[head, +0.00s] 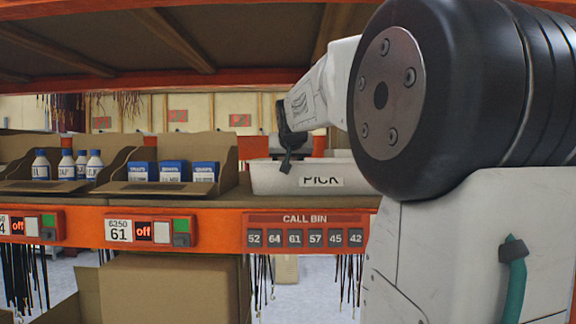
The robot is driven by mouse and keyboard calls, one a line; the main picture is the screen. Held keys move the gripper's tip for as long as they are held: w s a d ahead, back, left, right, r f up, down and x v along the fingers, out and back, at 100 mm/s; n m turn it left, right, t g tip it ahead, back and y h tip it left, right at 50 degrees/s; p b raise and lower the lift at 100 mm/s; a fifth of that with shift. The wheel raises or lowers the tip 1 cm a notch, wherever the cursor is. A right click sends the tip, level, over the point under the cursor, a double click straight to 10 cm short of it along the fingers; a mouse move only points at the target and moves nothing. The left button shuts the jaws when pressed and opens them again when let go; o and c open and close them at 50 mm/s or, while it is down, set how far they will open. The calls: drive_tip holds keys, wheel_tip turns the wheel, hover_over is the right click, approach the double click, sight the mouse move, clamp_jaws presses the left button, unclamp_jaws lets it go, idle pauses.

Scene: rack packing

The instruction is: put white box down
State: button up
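The white box (262,181) is an open, long, low bin with a "PICK" label on its front. It sits at the right end of the orange-edged shelf, level, and seems to rest on the shelf surface. My arm reaches over it from the right. My gripper (287,160) is a dark shape at the box's front rim, with one dark finger showing in front of the wall. The other finger is not clear, so I cannot tell whether it grips the rim. The box's right end is hidden behind my arm.
Left of the box, a cardboard tray (125,188) holds blue boxes (172,171). Further left stand white bottles (66,165) with blue caps. An upper shelf (230,81) hangs above. The orange shelf edge (215,228) carries labels and a "CALL BIN" display. A large cardboard box (170,290) stands below.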

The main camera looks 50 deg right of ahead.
drive_tip(key=shift+f, duration=0.55)
drive_tip(key=o, duration=1.4)
drive_tip(key=shift+f, duration=0.15)
drive_tip(key=shift+o, duration=0.2)
drive_tip(key=v, duration=1.2)
